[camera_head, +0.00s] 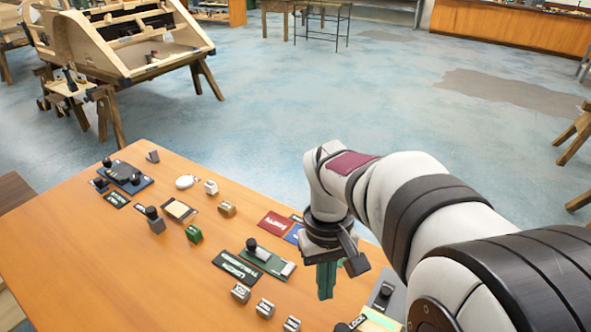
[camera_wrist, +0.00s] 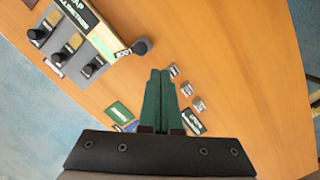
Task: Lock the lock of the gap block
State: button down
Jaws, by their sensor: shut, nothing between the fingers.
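In the head view, part of the block shows at the bottom right, with the LOCK label (camera_head: 356,322) near the picture's edge. My gripper (camera_wrist: 160,72) has green fingers, shut together and empty. It is apart from the lock, just below it in the wrist view. The gripper (camera_head: 326,294) also shows in the head view.
Small grey blocks (camera_head: 241,292) stand along the table's near side. A green block with a black knob and handle (camera_head: 267,260) lies left of my gripper. Red and blue cards (camera_head: 275,225) lie behind it. The orange table's (camera_head: 110,260) left front is mostly clear.

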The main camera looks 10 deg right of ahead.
aim_at(352, 325)
jog(key=w+d+f+n+g+h, duration=0.1)
jog(key=w+d+f+n, duration=0.35)
jog(key=w+f, duration=0.4)
jog(key=x, duration=0.9)
jog(key=shift+d, duration=0.4)
jog(key=shift+s+d+r, duration=0.1)
jog(key=shift+s+d, duration=0.15)
jog(key=shift+s, duration=0.35)
jog(key=shift+s+d+r, duration=0.1)
jog(key=shift+s+d, duration=0.15)
jog(key=shift+s, duration=0.35)
jog(key=shift+s+d, duration=0.2)
jog(key=shift+s, duration=0.3)
